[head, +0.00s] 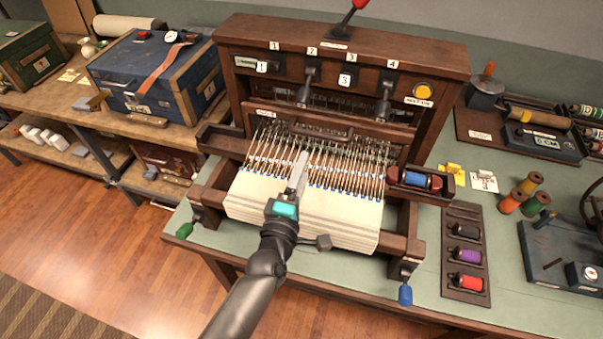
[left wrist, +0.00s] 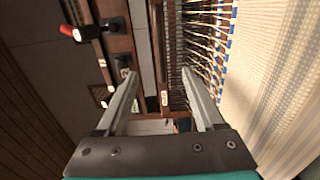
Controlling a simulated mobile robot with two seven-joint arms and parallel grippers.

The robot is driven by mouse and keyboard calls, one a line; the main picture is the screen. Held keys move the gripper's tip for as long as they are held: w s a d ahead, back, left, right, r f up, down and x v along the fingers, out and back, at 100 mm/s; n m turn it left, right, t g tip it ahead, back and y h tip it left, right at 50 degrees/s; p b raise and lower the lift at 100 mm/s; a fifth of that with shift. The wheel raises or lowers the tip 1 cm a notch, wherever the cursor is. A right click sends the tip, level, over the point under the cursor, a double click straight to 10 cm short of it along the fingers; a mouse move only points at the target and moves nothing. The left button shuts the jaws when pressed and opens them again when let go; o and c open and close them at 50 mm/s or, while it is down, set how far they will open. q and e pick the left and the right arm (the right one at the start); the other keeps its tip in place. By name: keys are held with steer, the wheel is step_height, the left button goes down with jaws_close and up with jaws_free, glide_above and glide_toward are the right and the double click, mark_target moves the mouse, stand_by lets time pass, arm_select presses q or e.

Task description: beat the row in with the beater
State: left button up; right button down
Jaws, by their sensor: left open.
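The wooden loom (head: 228,70) stands on the green table. Its beater (head: 360,125) is a dark wooden bar with a small label and a curved handle (head: 320,133), lying behind the fan of warp threads. Cream cloth (head: 300,215) with blue-tipped threads lies in front of it. My left gripper (head: 301,158) is above the cloth and threads, pointing toward the beater. In the left wrist view the gripper (left wrist: 158,75) is open and empty, and the labelled beater bar (left wrist: 163,98) shows between its fingers. Contact cannot be told. My right gripper is not in view.
A bobbin holder with a blue bobbin (head: 415,180) is at the loom's right. A rack of bobbins (head: 463,215) and loose spools (head: 527,184) stand further right. A red-knobbed lever (head: 345,22) rises from the loom's top. A blue chest (head: 130,72) stands at the left.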

arm_select(q)
steer(key=w+d+b, duration=0.2)
steer(key=w+b, duration=0.1)
steer(key=w, duration=0.6)
steer(key=shift+w, duration=0.25)
jaws_close()
stand_by(0.5)
steer(key=shift+s+a, duration=0.1)
steer(key=s+a+p, duration=0.2)
steer(key=s+p, duration=0.1)
steer(key=s, duration=0.7)
stand_by(0.6)
steer(key=shift+f, duration=0.1)
